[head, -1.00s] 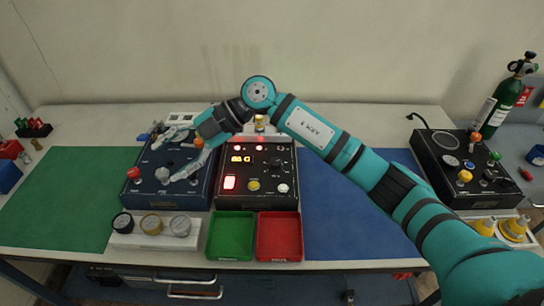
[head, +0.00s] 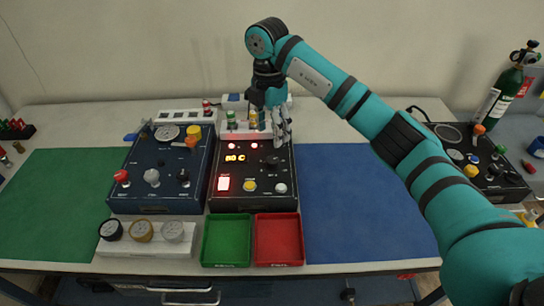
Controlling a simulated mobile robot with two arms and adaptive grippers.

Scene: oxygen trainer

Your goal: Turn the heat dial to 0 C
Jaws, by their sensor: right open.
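The black control box (head: 254,205) stands at the middle of the table. It has a lit orange display (head: 235,158) ending in C; its digits are too small to read surely. A black dial (head: 272,161) sits at the right of its panel. Which way the dial points is too small to tell. My right gripper (head: 281,138) hangs fingers down over the back right of this box, just behind the dial and apart from it as far as I can see. It is open and empty. My left gripper is not in view.
A dark blue control box (head: 144,201) with several knobs stands to the left. A green tray (head: 206,246) and a red tray (head: 300,246) lie in front. Small bottles (head: 232,119) stand behind the black box. The blue mat (head: 355,200) is clear.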

